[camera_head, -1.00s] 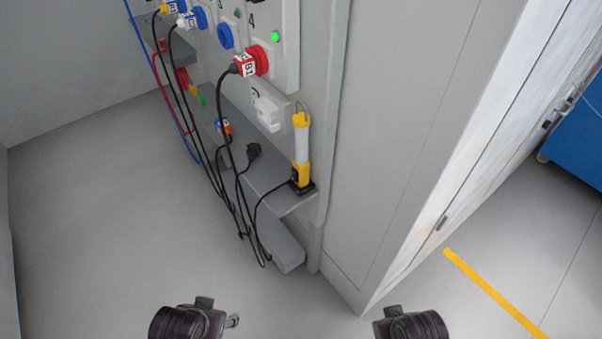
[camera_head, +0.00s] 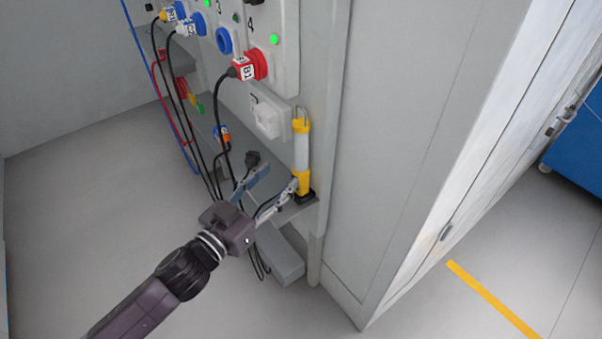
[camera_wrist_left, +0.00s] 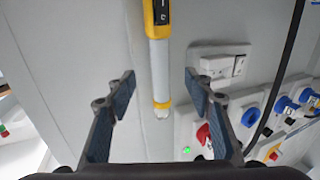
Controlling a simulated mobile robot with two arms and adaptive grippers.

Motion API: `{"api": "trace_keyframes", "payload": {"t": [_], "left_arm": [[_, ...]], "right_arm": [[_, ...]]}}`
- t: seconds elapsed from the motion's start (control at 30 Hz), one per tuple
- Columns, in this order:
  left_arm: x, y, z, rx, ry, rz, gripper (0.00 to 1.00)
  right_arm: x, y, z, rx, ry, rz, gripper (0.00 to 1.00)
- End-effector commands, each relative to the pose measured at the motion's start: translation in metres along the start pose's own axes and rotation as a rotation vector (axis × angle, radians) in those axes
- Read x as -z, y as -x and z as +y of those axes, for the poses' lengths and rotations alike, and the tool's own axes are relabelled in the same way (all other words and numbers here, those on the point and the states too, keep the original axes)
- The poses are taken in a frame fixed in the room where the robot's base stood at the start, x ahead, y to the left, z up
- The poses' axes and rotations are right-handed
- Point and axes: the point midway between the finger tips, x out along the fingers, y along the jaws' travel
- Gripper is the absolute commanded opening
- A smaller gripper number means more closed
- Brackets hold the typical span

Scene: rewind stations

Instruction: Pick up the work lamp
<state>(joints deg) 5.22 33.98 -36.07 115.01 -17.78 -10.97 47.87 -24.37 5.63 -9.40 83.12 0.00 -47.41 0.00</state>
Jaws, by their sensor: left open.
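The work lamp (camera_head: 301,152) stands upright on a narrow grey shelf, with yellow ends, a pale tube and a wire hook on top. Its foot is dark. My left gripper (camera_head: 279,179) is open and empty, its fingers reaching toward the lamp's lower yellow part from the left. In the left wrist view, the lamp (camera_wrist_left: 160,68) appears upside down, between the two spread fingers (camera_wrist_left: 160,78) in the picture. I cannot tell whether a fingertip touches it. My right gripper is out of view.
Black cables hang left of the lamp, one with a red plug (camera_head: 243,68); a loose black plug (camera_head: 252,158) lies on the shelf (camera_head: 298,209). A white socket box (camera_head: 265,118) is behind. A grey cabinet side (camera_head: 385,150) stands right. The floor at left is clear.

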Motion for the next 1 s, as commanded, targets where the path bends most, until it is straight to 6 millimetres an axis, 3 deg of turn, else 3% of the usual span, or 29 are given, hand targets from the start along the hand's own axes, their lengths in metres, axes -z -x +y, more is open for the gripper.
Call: {"api": "trace_keyframes", "payload": {"t": [0.47, 0.73, 1.0], "left_arm": [[-0.001, -0.038, 0.001, -0.018, -0.002, 0.011, 0.48], [-0.006, -0.074, -0.001, -0.017, -0.002, 0.011, 0.48], [-0.006, -0.079, -0.001, -0.016, -0.001, 0.009, 0.48]], "right_arm": [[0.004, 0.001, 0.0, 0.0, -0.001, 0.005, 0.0], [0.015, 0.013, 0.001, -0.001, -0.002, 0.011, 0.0], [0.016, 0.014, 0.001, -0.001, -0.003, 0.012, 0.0]]}}
